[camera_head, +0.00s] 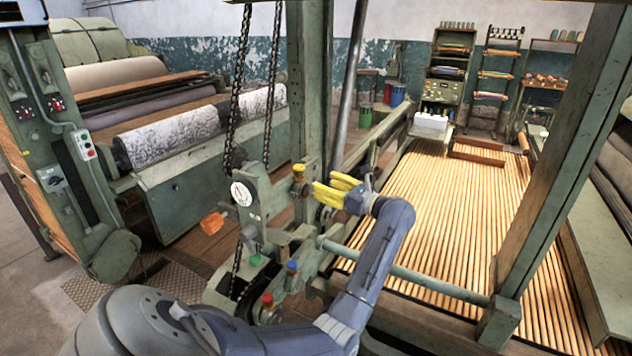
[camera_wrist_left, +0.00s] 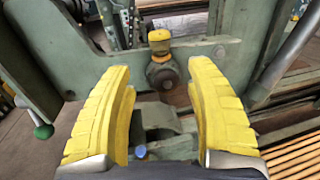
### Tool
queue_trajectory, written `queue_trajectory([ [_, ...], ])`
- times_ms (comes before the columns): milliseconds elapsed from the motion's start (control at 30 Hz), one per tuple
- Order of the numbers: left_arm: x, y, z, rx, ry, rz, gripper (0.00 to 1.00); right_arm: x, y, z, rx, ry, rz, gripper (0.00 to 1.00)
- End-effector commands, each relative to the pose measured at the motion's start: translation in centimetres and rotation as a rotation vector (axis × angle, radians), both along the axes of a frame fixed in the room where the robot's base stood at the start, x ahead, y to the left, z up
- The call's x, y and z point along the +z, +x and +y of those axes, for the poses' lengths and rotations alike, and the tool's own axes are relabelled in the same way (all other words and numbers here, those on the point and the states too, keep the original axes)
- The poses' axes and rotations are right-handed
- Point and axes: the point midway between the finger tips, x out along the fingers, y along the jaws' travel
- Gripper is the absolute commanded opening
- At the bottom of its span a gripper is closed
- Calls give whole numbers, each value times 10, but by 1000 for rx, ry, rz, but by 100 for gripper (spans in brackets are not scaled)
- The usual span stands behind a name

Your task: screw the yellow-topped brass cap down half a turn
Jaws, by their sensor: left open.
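The yellow-topped brass cap (camera_head: 298,171) stands upright on the green machine frame, just left of my left gripper (camera_head: 325,184) in the head view. No right gripper shows.
A blue-topped cap (camera_head: 292,267), a red-topped cap (camera_head: 267,299) and a green knob (camera_head: 256,260) sit lower on the machine. A white dial (camera_head: 241,194) and hanging chains (camera_head: 238,90) are left of the cap. A green post (camera_head: 312,80) rises close behind.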

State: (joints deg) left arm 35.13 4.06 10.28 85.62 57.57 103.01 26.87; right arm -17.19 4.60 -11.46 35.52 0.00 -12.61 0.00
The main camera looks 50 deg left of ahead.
Motion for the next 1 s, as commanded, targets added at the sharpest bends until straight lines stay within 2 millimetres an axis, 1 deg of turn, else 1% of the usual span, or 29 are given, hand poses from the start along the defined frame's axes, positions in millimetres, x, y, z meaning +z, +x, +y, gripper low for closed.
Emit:
queue_trajectory([
  [100,0,1,-11,-1,-2,-1,56,0,0,0,0,0,0,44],
  [233,0,2,-16,0,0,-1,56,0,0,0,0,0,0,44],
  [767,1,2,-17,0,0,7,56,0,0,1,0,1,0,44],
  [867,9,6,-17,-16,31,53,56,0,0,1,0,1,0,44],
  [967,30,14,-18,-37,123,158,56,0,0,2,-1,1,-1,44],
  [1000,39,20,-21,-48,176,224,56,0,0,2,-1,1,0,44],
])
